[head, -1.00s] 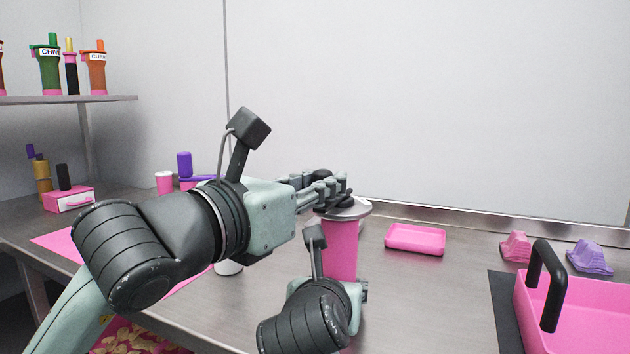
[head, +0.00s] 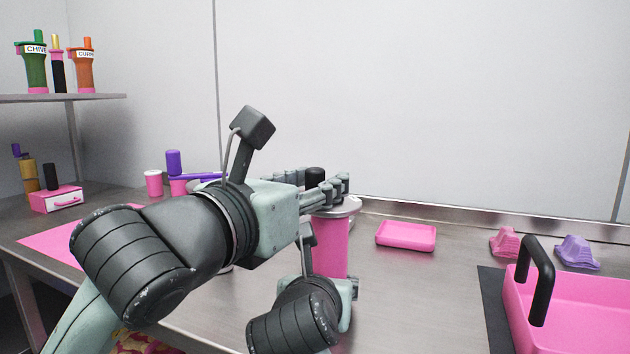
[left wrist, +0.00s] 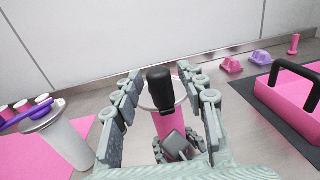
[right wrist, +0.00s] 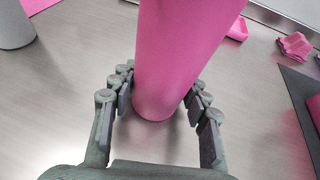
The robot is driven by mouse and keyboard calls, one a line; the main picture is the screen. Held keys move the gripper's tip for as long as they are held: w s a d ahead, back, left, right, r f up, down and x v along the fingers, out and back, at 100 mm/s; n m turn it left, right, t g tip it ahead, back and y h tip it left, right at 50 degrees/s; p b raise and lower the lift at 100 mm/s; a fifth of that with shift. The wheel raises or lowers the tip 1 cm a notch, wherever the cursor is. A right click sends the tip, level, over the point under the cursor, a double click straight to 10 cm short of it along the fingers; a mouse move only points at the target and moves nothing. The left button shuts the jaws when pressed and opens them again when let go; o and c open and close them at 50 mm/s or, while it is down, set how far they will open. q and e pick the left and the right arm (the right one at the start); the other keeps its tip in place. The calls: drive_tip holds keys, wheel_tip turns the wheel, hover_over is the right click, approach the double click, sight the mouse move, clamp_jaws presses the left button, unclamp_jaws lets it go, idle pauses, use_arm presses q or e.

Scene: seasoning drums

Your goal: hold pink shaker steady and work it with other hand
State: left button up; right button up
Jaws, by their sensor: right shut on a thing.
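The pink shaker (head: 330,248) stands upright on the steel table, with a pale lid (head: 346,207) and a black knob (head: 314,179) on top. My left gripper (head: 336,190) is at the lid, and its fingers are spread on both sides of the knob. In the left wrist view the knob (left wrist: 160,88) stands between the fingers with gaps on both sides. My right gripper (right wrist: 160,80) is shut on the lower part of the shaker (right wrist: 180,45). In the head view my right forearm hides its fingers.
A pink tray (head: 406,236) lies behind and right of the shaker. A pink tub with a black handle (head: 542,280) stands at the right on a dark mat. Pink and purple pieces (head: 505,242) lie behind it. Another shaker (left wrist: 62,140) stands at left in the left wrist view.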

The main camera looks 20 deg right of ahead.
use_arm(q)
drive_tip(key=shift+a+r, duration=0.1)
drive_tip(key=v, duration=0.7)
drive_tip(key=shift+s, duration=0.15)
drive_tip(key=shift+a, duration=0.1)
use_arm(e)
drive_tip(key=o, duration=1.4)
drive_tip(key=shift+o, duration=0.2)
